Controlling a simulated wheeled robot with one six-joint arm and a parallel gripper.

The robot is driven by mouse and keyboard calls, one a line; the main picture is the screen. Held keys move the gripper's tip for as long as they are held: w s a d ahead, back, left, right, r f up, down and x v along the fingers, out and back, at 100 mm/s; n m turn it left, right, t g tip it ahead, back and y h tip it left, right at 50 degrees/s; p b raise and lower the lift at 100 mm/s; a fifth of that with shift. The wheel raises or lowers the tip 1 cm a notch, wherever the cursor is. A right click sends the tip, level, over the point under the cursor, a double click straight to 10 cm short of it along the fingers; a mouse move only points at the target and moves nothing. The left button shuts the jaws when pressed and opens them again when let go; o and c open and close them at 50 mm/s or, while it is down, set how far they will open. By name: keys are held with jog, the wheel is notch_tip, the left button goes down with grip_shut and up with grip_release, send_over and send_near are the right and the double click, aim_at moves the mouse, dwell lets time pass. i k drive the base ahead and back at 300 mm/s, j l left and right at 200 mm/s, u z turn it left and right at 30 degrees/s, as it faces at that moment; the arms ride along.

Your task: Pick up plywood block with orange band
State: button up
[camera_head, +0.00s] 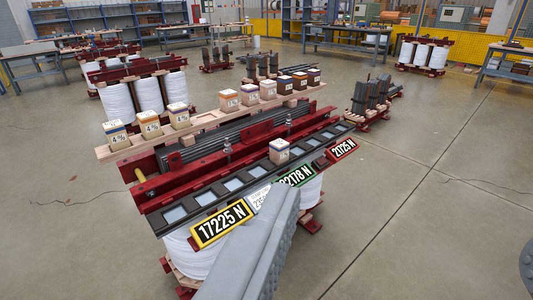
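A row of small labelled blocks stands on a long pale wooden plank in the middle of the view. A separate pale block (279,152) sits on the dark slotted rail (205,199), in front of the row. A grey part of my own arm reaches in from the bottom centre. My gripper's fingers do not show.
The dark red frame (240,153) under the plank rests on white coils (195,257). Number signs (222,224) line its front edge. Similar coil assemblies stand at the left (148,95) and back right (424,54). Open concrete floor (430,200) lies at the right.

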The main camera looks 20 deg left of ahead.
aim_at(228, 98)
jog(key=i+j+u, duration=0.1)
jog(key=i+j, duration=0.15)
jog(key=i, duration=0.25)
jog(key=i+j+u, duration=0.1)
jog(key=i+j, duration=0.15)
jog(key=i, duration=0.3)
jog(key=i+j, duration=0.15)
jog(key=i, duration=0.4)
jog(key=j+u, duration=0.05)
